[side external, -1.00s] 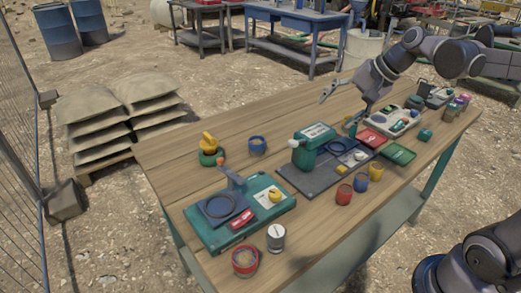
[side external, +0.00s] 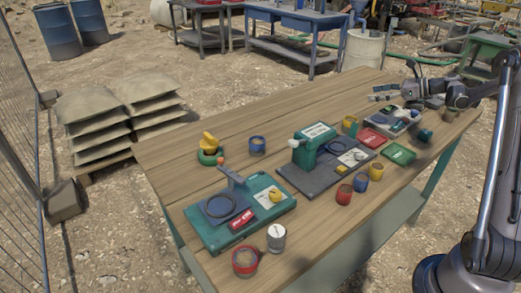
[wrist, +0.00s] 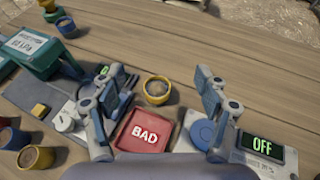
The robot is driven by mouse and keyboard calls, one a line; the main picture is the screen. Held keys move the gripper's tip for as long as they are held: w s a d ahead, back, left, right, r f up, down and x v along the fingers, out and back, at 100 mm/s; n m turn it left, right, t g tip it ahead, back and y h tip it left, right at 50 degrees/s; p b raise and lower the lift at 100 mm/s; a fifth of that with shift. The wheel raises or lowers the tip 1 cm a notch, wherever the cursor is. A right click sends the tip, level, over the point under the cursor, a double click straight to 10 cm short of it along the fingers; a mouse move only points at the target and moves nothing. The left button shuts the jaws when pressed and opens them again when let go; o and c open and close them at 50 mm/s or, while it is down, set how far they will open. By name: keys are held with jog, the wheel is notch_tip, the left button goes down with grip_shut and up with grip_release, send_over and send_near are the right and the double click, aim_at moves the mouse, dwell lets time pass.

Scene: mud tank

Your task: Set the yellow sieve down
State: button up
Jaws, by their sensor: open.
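The yellow sieve (side external: 349,124), a small round ring-like cup with a brown inside, stands upright on the wooden table behind the red tray. In the wrist view the sieve (wrist: 157,90) appears between my spread fingers, beyond the red tray marked BAD. My gripper (side external: 408,83) is at the right of the table in the side view, well apart from the sieve. In the wrist view my gripper (wrist: 157,80) is open, with nothing between its fingers. The far side of the sieve is hidden.
A green device (side external: 315,140) on a dark plate stands left of the sieve. The red tray (side external: 370,137) and green tray (side external: 398,153) lie on the right. Red, blue and yellow cups (side external: 376,170) stand in front. Bare table lies behind the sieve.

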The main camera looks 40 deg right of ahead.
send_near(356, 119)
jog(key=w+a, duration=0.3)
jog(key=shift+w+f, duration=0.15)
jog(key=shift+f, duration=0.2)
jog(key=x, duration=0.5)
jog(key=shift+w+a+f, duration=0.1)
jog(key=shift+w, duration=0.1)
jog(key=shift+a+x, duration=0.2)
jog(key=shift+x, duration=2.4)
jog(key=shift+s, duration=0.1)
jog(key=c, duration=1.3)
jog(key=shift+c, duration=0.7)
grip_shut()
